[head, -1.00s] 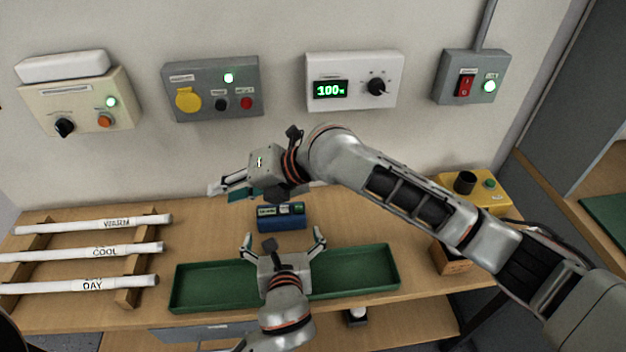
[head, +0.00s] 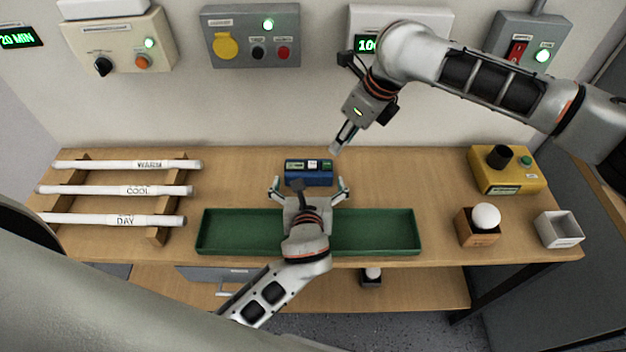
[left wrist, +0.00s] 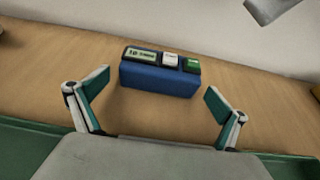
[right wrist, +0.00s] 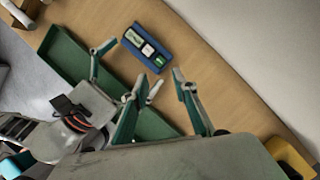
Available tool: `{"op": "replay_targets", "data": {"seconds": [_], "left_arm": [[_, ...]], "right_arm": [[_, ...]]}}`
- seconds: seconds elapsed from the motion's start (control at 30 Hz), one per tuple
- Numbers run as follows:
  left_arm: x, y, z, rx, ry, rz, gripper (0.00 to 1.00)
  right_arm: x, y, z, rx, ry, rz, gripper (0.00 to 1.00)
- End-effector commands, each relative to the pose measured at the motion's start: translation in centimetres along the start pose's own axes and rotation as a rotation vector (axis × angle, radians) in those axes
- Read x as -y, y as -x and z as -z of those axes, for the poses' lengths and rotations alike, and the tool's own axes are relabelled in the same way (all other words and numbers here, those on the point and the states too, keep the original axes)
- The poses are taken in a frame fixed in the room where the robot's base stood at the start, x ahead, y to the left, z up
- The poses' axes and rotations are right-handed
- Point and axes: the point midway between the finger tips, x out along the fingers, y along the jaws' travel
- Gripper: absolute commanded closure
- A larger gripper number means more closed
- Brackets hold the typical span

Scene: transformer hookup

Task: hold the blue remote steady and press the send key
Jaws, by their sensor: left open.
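The blue remote (head: 309,178) lies on the bench behind the green tray, with a small display, a white key (left wrist: 170,60) and a green key (left wrist: 192,66) on top. It also shows in the right wrist view (right wrist: 160,36). The key lettering is too small to read surely. My left gripper (head: 310,186) is open, its fingers spread wide on the near side of the remote, not touching it. My right gripper (head: 342,143) is above the bench, behind and right of the remote. Its fingers stand apart and empty in the right wrist view (right wrist: 158,90).
The green tray (head: 375,248) lies under my left gripper. Labelled white tubes (head: 120,190) rest on a rack at left. A yellow box (head: 508,178), a wooden holder with a white bulb (head: 486,217) and a white box (head: 559,230) stand at right. Control boxes hang on the wall.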

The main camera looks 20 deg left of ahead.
Motion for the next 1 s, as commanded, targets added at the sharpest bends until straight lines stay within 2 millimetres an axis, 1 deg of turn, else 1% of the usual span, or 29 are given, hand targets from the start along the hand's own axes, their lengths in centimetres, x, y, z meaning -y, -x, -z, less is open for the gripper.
{"op": "replay_targets", "data": {"seconds": [0.03,0.1,0.3,0.4,0.63,0.67,0.7,0.8,0.87,0.9,1.0], "left_arm": [[0.0,-0.8,-0.1,0.001,-0.001,-0.001,0.00],[0.0,-1.7,-0.1,0.000,-0.001,-0.001,0.00],[0.0,-3.4,-0.1,0.000,0.000,0.000,0.00],[0.0,-3.7,0.0,-0.001,0.000,0.000,0.00],[0.0,-3.7,0.0,-0.001,0.000,0.000,0.00],[0.0,-3.7,0.0,-0.001,0.000,0.000,0.05],[0.0,-3.7,0.0,-0.001,0.001,0.000,0.16],[0.0,-3.7,0.0,-0.001,0.000,0.000,0.39],[0.0,-3.7,0.0,-0.001,0.000,0.000,0.39],[0.0,-3.7,0.0,-0.001,0.000,0.000,0.39],[0.0,-3.7,0.0,-0.001,0.000,0.000,0.39]], "right_arm": [[0.0,0.0,0.0,0.000,0.000,0.000,0.72],[0.0,0.0,0.0,0.001,-0.001,-0.001,0.72],[-0.1,0.0,0.0,0.001,-0.001,-0.001,0.72],[-0.1,0.0,0.0,0.001,-0.001,-0.001,0.72],[-0.1,0.0,0.0,0.001,-0.002,-0.001,0.72],[-0.1,0.0,0.0,0.001,-0.002,-0.001,0.72],[-0.1,0.0,0.0,0.001,-0.002,-0.001,0.72],[-0.1,0.0,0.0,0.001,-0.002,-0.001,0.72],[-0.1,0.0,0.0,0.001,-0.002,-0.001,0.72],[-0.1,0.0,0.0,0.001,-0.002,-0.001,0.77],[-0.1,0.0,0.0,0.001,-0.002,-0.001,1.00]]}}
